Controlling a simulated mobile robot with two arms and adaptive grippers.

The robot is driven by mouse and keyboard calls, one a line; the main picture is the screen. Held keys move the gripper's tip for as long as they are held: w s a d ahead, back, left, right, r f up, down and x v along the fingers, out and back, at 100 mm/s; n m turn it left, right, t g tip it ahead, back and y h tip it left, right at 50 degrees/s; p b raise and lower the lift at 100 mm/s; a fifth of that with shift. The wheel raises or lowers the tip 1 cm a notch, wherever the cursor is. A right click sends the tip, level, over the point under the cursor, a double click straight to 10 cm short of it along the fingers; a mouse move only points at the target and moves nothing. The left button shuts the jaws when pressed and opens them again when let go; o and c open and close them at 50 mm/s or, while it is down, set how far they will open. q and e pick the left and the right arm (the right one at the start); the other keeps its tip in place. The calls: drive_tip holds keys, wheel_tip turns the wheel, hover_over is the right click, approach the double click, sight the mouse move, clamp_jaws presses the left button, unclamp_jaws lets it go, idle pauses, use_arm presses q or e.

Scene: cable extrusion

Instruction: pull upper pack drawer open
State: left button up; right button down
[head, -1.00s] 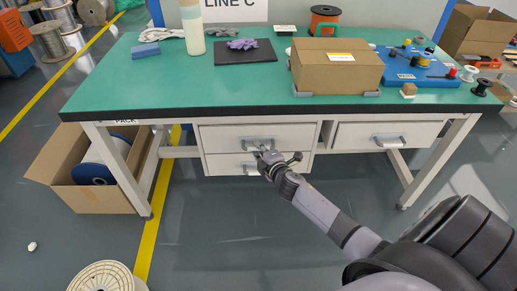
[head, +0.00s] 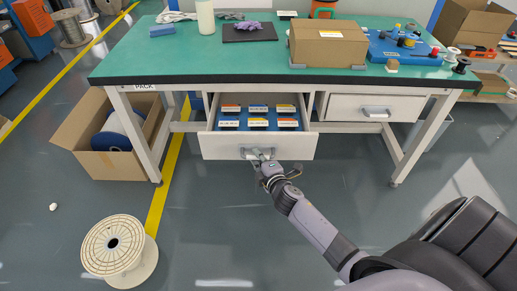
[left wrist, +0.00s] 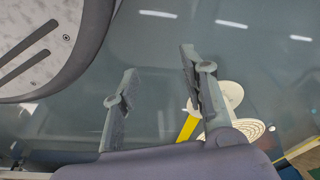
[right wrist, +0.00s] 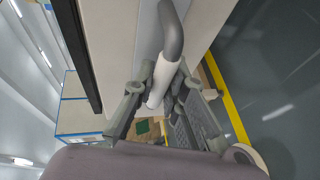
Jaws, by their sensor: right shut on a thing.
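The upper pack drawer (head: 225,148) stands pulled out from under the left part of the green-topped table in the head view. Inside it lie several labelled blue, orange and yellow packs (head: 258,122) in rows. My right gripper (head: 264,160) is shut on the drawer's handle (head: 250,153), at the middle of its front. In the right wrist view the fingers (right wrist: 158,105) close around the light part of the handle bar (right wrist: 170,60). The lower drawer is hidden behind the open one. My left gripper (left wrist: 158,88) shows only in the left wrist view, fingers apart and empty over the floor.
The green table (head: 190,65) holds a cardboard box (head: 328,45), a blue board (head: 405,50) and a dark mat (head: 250,35). An open carton (head: 85,165) and a spool (head: 120,255) stand on the floor at left.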

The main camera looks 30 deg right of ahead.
use_arm(q)
drive_tip(key=shift+s+a+f, duration=0.2)
drive_tip(key=shift+s+f, duration=0.25)
drive_tip(key=shift+s, duration=0.05)
use_arm(e)
drive_tip(key=s+a, duration=0.3)
drive_tip(key=s, duration=0.3)
drive_tip(key=shift+a, duration=0.4)
drive_tip(key=c, duration=1.6)
unclamp_jaws()
use_arm(q)
drive_tip(key=shift+s, duration=0.1)
use_arm(e)
drive_tip(key=shift+s, duration=0.1)
drive_tip(key=v, duration=1.2)
